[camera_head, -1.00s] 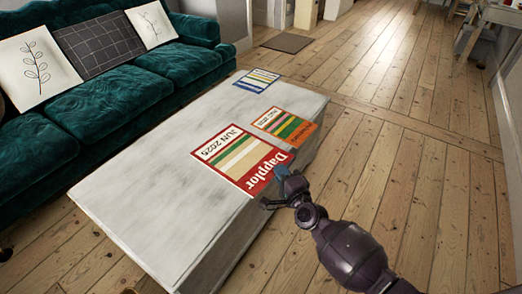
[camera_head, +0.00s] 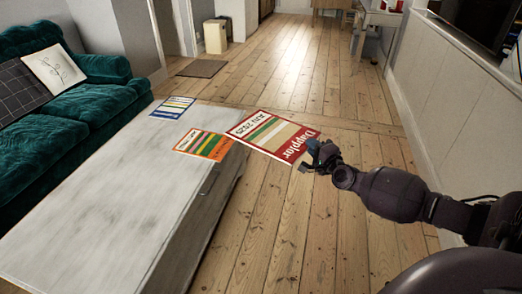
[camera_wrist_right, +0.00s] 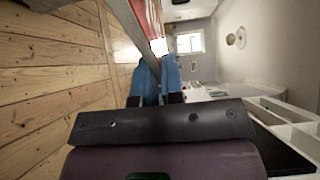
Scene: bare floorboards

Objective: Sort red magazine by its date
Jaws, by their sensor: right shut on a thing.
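The red magazine (camera_head: 272,135), with "JUN 2025" and "Dapplor" on its cover, is held off the right side of the grey table (camera_head: 110,190). My right gripper (camera_head: 318,157) is shut on its lower right edge. The right wrist view shows the red magazine (camera_wrist_right: 149,20) edge-on between the blue fingertips (camera_wrist_right: 157,75). An orange magazine (camera_head: 203,144) lies at the table's right edge, and a blue-and-white magazine (camera_head: 173,107) lies at its far end. Their dates are too small to read surely. My left gripper is not in view.
A green sofa (camera_head: 60,95) stands along the left of the table. A dark mat (camera_head: 202,68) and a beige bin (camera_head: 215,36) are beyond it. A white half wall (camera_head: 440,90) is on the right. Wooden floor (camera_head: 300,225) is open between table and wall.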

